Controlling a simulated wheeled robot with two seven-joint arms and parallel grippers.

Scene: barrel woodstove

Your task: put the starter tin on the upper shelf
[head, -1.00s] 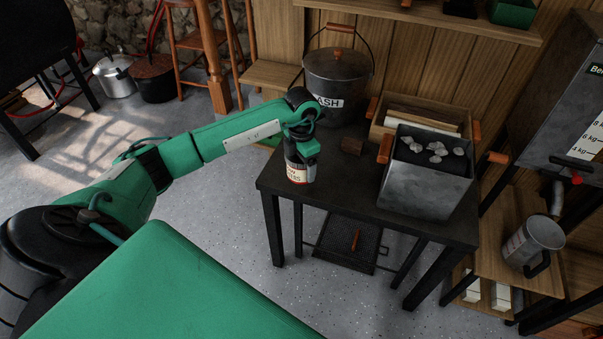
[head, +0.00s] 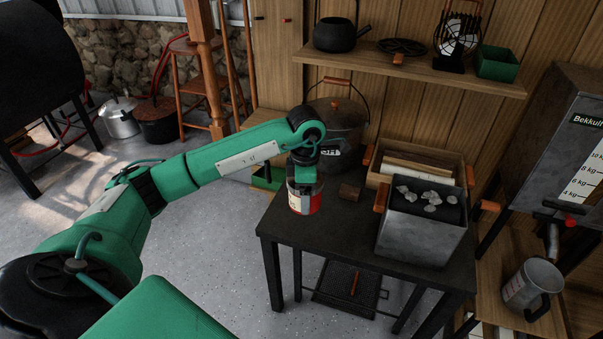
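The starter tin (head: 303,198), a small can with a red and white label, is in the head view above the left part of the dark table (head: 335,227). My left gripper (head: 303,180) reaches down over it from above and appears shut on its upper part. The tin is upright and looks slightly raised from the table top, though its base is hard to judge. The upper shelf (head: 385,64) is a wooden board on the back wall, above and behind the table. My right gripper is not in view.
The shelf bears a black pot (head: 336,37), a round trivet (head: 402,47), a fan (head: 458,38) and a green box (head: 497,63).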

